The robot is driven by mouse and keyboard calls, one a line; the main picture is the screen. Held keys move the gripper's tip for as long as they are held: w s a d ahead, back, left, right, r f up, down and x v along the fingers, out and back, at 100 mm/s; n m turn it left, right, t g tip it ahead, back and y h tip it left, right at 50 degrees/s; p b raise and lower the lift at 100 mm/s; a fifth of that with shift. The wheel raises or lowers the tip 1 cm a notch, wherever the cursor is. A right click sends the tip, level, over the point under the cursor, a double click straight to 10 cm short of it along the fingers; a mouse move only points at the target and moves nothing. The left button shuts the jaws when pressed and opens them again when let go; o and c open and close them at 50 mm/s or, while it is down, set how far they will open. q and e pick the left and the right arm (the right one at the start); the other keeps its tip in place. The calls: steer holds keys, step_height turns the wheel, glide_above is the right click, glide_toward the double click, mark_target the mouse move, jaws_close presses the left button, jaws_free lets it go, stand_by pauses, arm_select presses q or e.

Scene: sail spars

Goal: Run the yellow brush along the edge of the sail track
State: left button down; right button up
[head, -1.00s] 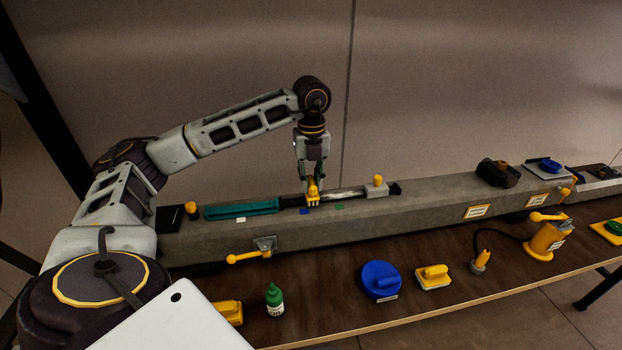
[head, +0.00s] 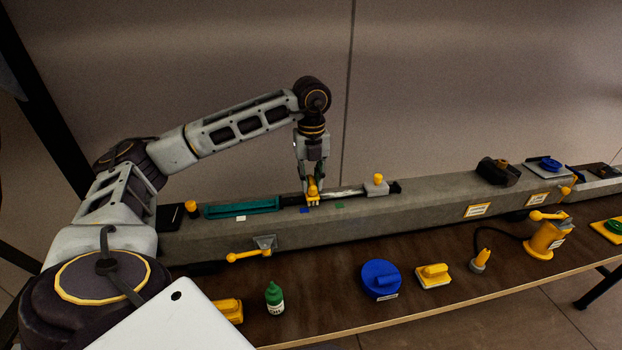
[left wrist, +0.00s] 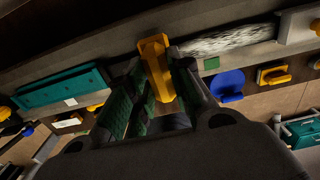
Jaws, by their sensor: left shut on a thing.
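My left gripper (head: 312,184) is shut on the yellow brush (head: 313,195) and holds it upright at the sail track (head: 345,192) on top of the long grey spar (head: 430,194). In the left wrist view the yellow brush (left wrist: 157,68) sits between the two green-padded fingers. A whitish, mottled stretch of the track (left wrist: 225,40) lies just to its right. The brush's lower end meets the spar top near a small blue mark (head: 304,211); I cannot tell exactly how its bristles touch. My right gripper is not in view.
A teal tray (head: 242,208) lies left of the brush, and a grey block with a yellow knob (head: 377,187) stands right of it. A yellow lever (head: 249,256) sticks out of the spar's front. A green bottle (head: 274,299) and blue disc (head: 381,280) stand on the brown bench.

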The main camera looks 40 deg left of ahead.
arm_select(q)
steer(key=shift+d, duration=0.1)
stand_by(0.3)
steer(key=shift+w+d+p, duration=0.65)
steer(key=shift+w+d, duration=0.2)
steer(key=shift+w, duration=0.2)
steer(key=shift+w+d, duration=0.1)
steer(key=shift+w+d+p, duration=0.55)
steer(key=shift+w+d, duration=0.25)
steer(key=shift+w, duration=0.15)
steer(key=shift+w+d, duration=0.1)
steer(key=shift+w, duration=0.05)
steer(key=shift+w+d, duration=0.25)
steer(key=shift+w, duration=0.05)
steer(key=shift+w+d+p, duration=0.5)
steer(key=shift+w+d, duration=0.05)
steer(key=shift+w, duration=0.1)
steer(key=shift+w+d, duration=0.15)
steer(key=shift+w, duration=0.05)
stand_by(0.4)
steer(key=shift+w+d+p, duration=0.45)
steer(key=shift+w+d, duration=0.3)
steer(key=shift+w, duration=0.1)
